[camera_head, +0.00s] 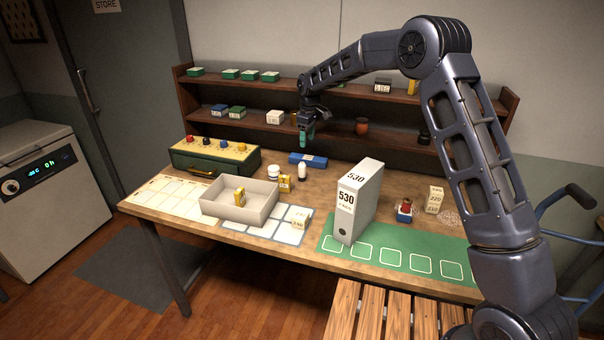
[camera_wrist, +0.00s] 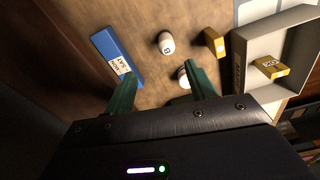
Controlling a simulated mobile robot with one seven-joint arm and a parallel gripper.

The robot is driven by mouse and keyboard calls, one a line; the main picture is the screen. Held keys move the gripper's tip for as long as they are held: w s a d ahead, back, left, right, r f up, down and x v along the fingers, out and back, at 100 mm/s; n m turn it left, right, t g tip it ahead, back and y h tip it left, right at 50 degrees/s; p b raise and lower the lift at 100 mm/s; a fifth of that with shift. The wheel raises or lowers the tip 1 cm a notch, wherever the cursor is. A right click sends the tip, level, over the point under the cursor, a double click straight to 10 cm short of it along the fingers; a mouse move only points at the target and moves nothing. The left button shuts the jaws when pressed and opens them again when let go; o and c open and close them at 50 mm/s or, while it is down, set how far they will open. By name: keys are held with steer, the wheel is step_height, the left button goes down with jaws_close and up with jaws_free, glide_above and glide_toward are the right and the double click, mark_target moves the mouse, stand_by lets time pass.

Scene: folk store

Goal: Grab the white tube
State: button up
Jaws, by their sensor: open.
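The white tube (camera_head: 302,172) stands upright on the wooden table in front of the blue box (camera_head: 308,159). In the wrist view a white rounded item with a dark mark, which appears to be the tube (camera_wrist: 166,43), lies above the space between the fingers. My gripper (camera_head: 306,140) hangs above the back of the table, higher than the tube and apart from it. Its green fingers (camera_wrist: 163,84) are open with nothing held. A second white item, probably a jar (camera_wrist: 183,76), is partly hidden by the right finger.
A grey tray (camera_head: 210,207) holds another yellow box. A tall 530 binder (camera_head: 352,207) stands to the right. The green control box (camera_head: 215,160) and shelf (camera_head: 240,123) are behind.

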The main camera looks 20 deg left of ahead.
glide_toward(302, 170)
steer(key=w, duration=0.1)
steer(key=w+a, duration=0.1)
steer(key=shift+w+f+n+h, duration=0.25)
steer(key=shift+w+n+h, duration=0.1)
steer(key=shift+n+h, duration=0.05)
step_height(302, 170, down, 5)
steer(key=shift+s+f, duration=0.1)
steer(key=shift+f, duration=0.05)
steer(key=shift+s+a+f, duration=0.1)
steer(key=shift+s+f, duration=0.1)
steer(key=shift+f, duration=1.05)
steer(key=shift+s+a+f, duration=0.1)
steer(key=shift+s+f, duration=0.05)
steer(key=shift+f, duration=1.15)
steer(key=c, duration=0.9)
